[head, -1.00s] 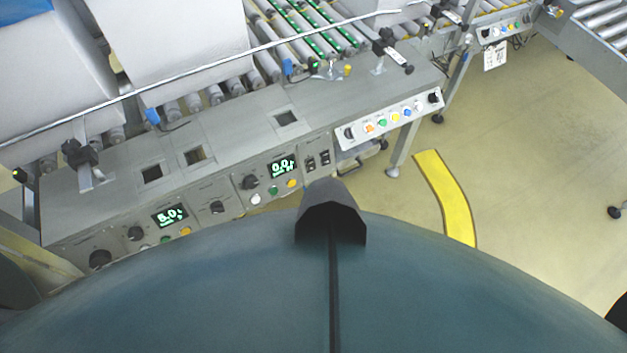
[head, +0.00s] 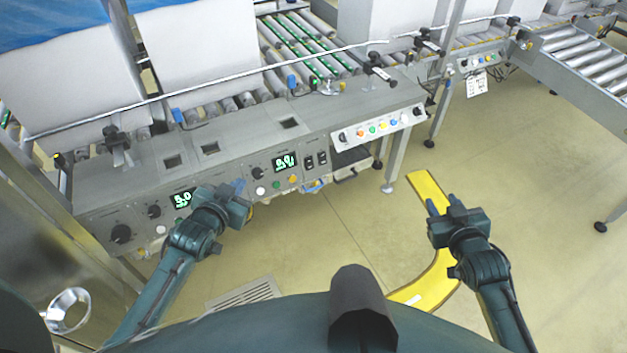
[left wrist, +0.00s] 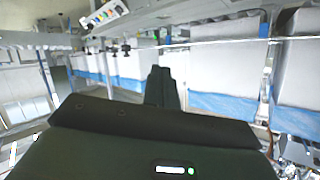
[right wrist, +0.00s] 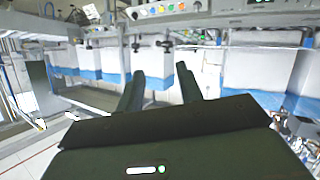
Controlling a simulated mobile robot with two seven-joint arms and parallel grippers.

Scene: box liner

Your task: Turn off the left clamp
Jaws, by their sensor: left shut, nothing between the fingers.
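The grey machine console (head: 150,195) carries black knobs, coloured buttons and two lit green displays, the left one (head: 183,199) and the right one (head: 285,161). Two small black switches (head: 316,159) sit right of the right display. Labels are too small to read, so I cannot tell which control is the left clamp. My left gripper (head: 240,190) is in front of the console, hiding part of its face between the displays. It is shut and empty, fingers together in the left wrist view (left wrist: 162,88). My right gripper (head: 440,206) is open and empty over the floor; its fingers are apart in the right wrist view (right wrist: 158,88).
A white button panel (head: 377,128) juts from the console's right end. White boxes (head: 200,65) and rollers (head: 300,45) stand behind a long rail. A yellow floor strip (head: 432,285) lies below my right gripper.

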